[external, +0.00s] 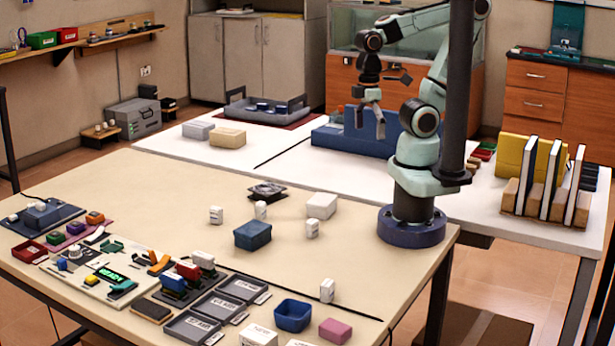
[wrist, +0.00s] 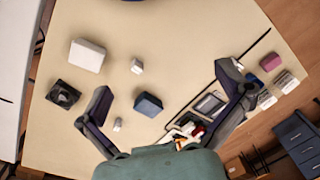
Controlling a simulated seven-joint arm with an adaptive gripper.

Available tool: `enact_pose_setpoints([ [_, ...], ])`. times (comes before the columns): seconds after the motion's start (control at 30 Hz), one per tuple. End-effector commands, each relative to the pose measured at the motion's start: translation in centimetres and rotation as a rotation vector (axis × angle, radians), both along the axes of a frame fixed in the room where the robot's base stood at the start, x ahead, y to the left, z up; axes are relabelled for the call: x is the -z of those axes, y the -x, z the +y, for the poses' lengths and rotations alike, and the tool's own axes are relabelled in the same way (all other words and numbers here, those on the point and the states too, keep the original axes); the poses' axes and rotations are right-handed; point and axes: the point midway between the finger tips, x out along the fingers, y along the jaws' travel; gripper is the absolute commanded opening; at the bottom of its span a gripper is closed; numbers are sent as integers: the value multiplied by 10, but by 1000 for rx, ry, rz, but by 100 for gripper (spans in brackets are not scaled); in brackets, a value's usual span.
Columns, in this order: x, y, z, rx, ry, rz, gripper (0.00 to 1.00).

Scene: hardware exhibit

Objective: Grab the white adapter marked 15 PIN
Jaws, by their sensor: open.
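Several small white upright blocks with faint markings stand on the beige table: a left one (external: 216,215), a middle one (external: 261,210), a right one (external: 312,228) and a front one (external: 327,290). Their print is too small to read, so I cannot tell which is marked 15 PIN. The wrist view shows a white block (wrist: 137,66) and a smaller one (wrist: 118,125) near the left finger; others may be hidden by the fingers. My gripper (external: 369,120) is open and empty, high above the back of the tables, apart from every block. Its spread fingers (wrist: 164,82) frame the wrist view.
A blue box (external: 252,235), a larger white box (external: 321,205) and a black fan (external: 267,190) stand among the blocks. Grey trays (external: 216,305), a blue bin (external: 293,315) and a pink box (external: 335,330) line the front. A dark post (external: 460,90) rises beside my arm.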

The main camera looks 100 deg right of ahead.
Motion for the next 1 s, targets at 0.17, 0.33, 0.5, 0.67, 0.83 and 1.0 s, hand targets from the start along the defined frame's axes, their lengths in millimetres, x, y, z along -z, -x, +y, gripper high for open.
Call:
enact_pose_setpoints([
  [0.17,0,0,0,0,0,0,100],
  [0.33,0,0,0,0,0,0,81],
  [0.5,0,0,0,0,0,0,52],
  [0.67,0,0,0,0,0,0,52],
  [0.83,0,-9,0,44,-3,-42,52],
  [1.0,-32,-79,-8,216,-7,-330,52],
])
